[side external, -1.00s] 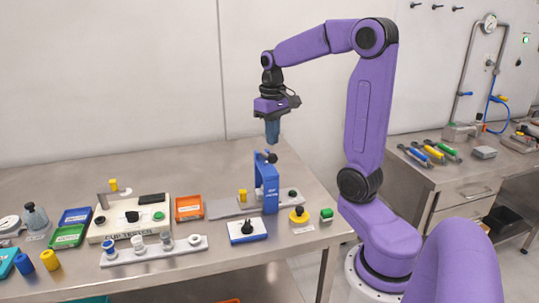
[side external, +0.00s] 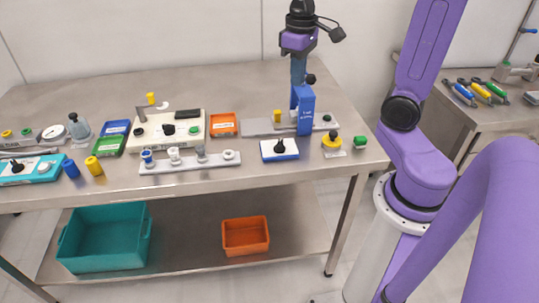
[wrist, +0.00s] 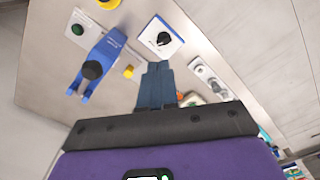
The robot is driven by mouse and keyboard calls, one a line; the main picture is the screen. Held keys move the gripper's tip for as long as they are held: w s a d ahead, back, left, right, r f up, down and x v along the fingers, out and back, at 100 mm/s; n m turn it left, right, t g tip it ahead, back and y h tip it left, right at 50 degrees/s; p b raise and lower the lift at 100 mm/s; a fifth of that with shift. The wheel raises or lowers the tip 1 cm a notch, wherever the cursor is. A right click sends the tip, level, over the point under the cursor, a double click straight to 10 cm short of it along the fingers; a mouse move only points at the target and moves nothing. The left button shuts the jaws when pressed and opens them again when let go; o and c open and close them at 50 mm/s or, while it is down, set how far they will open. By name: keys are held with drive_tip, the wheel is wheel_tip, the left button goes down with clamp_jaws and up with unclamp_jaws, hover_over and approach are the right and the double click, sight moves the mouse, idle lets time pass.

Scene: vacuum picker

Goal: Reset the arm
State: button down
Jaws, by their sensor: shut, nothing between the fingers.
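My gripper (side external: 297,98) has slim blue-grey fingers pointing down. In the side view it hangs over the right part of the steel table, overlapping the left edge of a blue stand (side external: 306,112) with a black knob on top. In the wrist view the fingers (wrist: 158,68) are together with nothing between them. There the blue stand (wrist: 98,66) is to their left and a white-and-blue block with a black knob (wrist: 161,38) is just beyond the tips. I cannot tell the exact height of the tips above the table.
The table (side external: 215,82) also holds a white tester box (side external: 160,143), a white strip with several round holders (side external: 190,164), an orange tray (side external: 223,133), and yellow (side external: 331,142) and green (side external: 360,142) buttons. Teal (side external: 105,245) and orange (side external: 246,236) bins sit below. The back of the table is clear.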

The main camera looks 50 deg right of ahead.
drive_tip(key=s+a+f+n, duration=0.2)
drive_tip(key=s+a+n, duration=0.3)
drive_tip(key=s, duration=0.4)
drive_tip(key=s+a+f+n, duration=0.3)
drive_tip(key=s+a+n, duration=0.3)
drive_tip(key=s+a, duration=0.1)
drive_tip(key=shift+s+a+f, duration=0.15)
drive_tip(key=shift+s+f, duration=0.2)
drive_tip(key=shift+s, duration=0.5)
